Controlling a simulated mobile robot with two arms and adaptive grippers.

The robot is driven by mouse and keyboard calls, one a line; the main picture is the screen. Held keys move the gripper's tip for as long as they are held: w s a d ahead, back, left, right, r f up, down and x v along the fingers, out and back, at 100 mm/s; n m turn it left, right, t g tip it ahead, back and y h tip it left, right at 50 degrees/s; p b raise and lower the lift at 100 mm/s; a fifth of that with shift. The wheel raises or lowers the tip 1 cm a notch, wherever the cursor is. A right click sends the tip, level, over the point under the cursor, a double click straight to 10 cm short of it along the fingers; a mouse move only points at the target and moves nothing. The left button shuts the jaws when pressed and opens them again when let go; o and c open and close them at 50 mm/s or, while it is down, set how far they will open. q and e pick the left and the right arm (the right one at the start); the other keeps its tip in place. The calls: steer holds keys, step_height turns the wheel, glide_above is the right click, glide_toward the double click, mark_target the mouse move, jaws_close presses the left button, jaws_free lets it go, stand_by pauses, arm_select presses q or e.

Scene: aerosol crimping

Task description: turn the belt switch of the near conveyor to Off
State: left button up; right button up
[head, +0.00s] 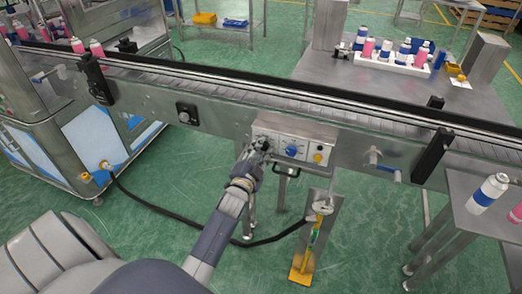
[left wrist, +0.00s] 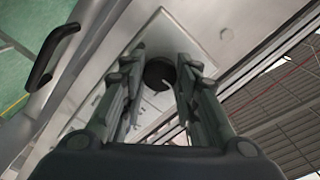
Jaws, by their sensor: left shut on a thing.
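The near conveyor (head: 230,90) runs across the head view. A light control box (head: 305,140) on its front side carries a blue knob (head: 291,151) and a yellow button (head: 318,157). My left gripper (head: 264,146) is at the box's left end and hides that part. In the left wrist view, a round black switch with a pale pointer mark (left wrist: 160,73) sits between the fingers of my left gripper (left wrist: 158,82), which is shut on it. It appears to be the belt switch; its label cannot be read. My right gripper is out of view.
Another black knob (head: 187,113) is on the conveyor side, left of the box. A crank handle (head: 380,166) sticks out at the right. A side table (head: 480,225) holds cans.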

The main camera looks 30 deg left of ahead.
arm_select(q)
steer(key=shift+n, duration=0.3)
steer(key=n+p, duration=0.1)
steer(key=n, duration=0.2)
steer(key=shift+n, duration=0.3)
steer(key=n+p, duration=0.1)
steer(key=n, duration=0.4)
steer(key=shift+n+p, duration=0.3)
steer(key=shift+p, duration=0.05)
steer(key=o, duration=1.1)
steer(key=shift+c, duration=0.2)
steer(key=shift+s, duration=0.15)
steer(key=v, duration=1.1)
steer(key=shift+s, duration=0.35)
